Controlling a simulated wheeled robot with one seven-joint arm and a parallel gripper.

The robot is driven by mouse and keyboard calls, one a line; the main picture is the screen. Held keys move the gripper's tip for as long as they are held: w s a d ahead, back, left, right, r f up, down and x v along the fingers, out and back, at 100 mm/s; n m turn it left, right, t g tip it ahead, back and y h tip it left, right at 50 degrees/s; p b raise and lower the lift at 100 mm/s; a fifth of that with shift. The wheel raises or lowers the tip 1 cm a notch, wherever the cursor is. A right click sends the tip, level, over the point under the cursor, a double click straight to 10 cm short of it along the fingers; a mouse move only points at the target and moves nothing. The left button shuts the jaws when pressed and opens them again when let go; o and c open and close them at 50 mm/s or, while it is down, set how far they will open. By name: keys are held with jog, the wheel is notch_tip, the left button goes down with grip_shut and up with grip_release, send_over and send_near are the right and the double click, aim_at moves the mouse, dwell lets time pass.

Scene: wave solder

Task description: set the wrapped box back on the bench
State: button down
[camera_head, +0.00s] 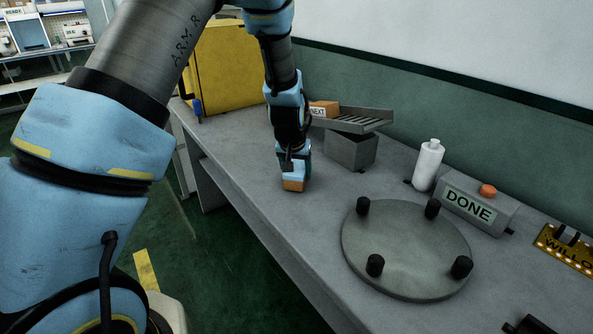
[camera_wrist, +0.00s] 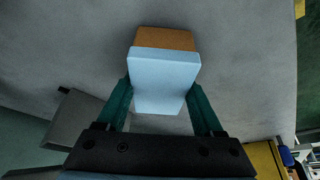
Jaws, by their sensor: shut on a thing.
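The wrapped box (camera_head: 293,185) is brown with a light blue wrap. It is at the end of my gripper (camera_head: 293,168), low over the left part of the grey bench (camera_head: 250,160). I cannot tell whether its underside touches the bench. In the wrist view the wrapped box (camera_wrist: 165,80) sits between the two green fingers of my gripper (camera_wrist: 161,100), which are shut on its blue part. Its brown end sticks out beyond the fingers.
A tilted rack (camera_head: 355,121) with another brown box (camera_head: 324,109) stands behind. A yellow cabinet (camera_head: 228,65) is at the back left. A white bottle (camera_head: 428,165), a DONE button box (camera_head: 478,208) and a round plate with black knobs (camera_head: 405,245) lie to the right. Bench around my gripper is clear.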

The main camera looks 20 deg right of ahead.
jog(key=shift+f, duration=0.3)
grip_release()
dwell(0.4)
jog(key=b+v, duration=0.2)
jog(key=v, duration=0.8)
jog(key=shift+s+a+r, duration=0.1)
jog(key=shift+a+r, duration=0.05)
jog(key=shift+r, duration=0.2)
